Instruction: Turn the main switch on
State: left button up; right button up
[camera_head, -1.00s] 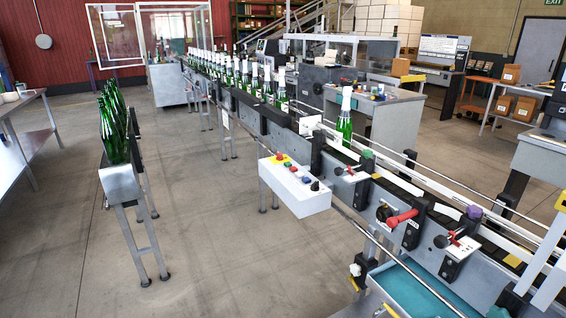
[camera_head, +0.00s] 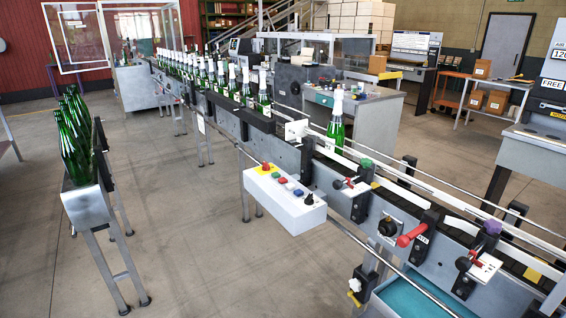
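A white control box (camera_head: 287,203) is mounted on the near side of the conveyor. Its sloped top carries a red mushroom button on yellow (camera_head: 266,167), small green, red and blue buttons, and a black knob (camera_head: 309,198) at its right end. Farther right on the conveyor side sit a red handle (camera_head: 411,236) and a black round knob (camera_head: 387,227). None of these has a label I can read as the main switch, and the on or off position is too small to tell. Neither of my grippers is in view.
The conveyor (camera_head: 262,135) runs diagonally from back left to front right, carrying several green bottles with white tops. A metal stand (camera_head: 90,207) with green bottles is at the left. A teal tray (camera_head: 405,299) juts out at the lower right. Floor between stand and conveyor is clear.

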aim_at(266, 167)
jog(key=i+j+z, duration=0.2)
jog(key=z, duration=0.25)
jog(key=i+j+z, duration=0.3)
jog(key=z, duration=0.2)
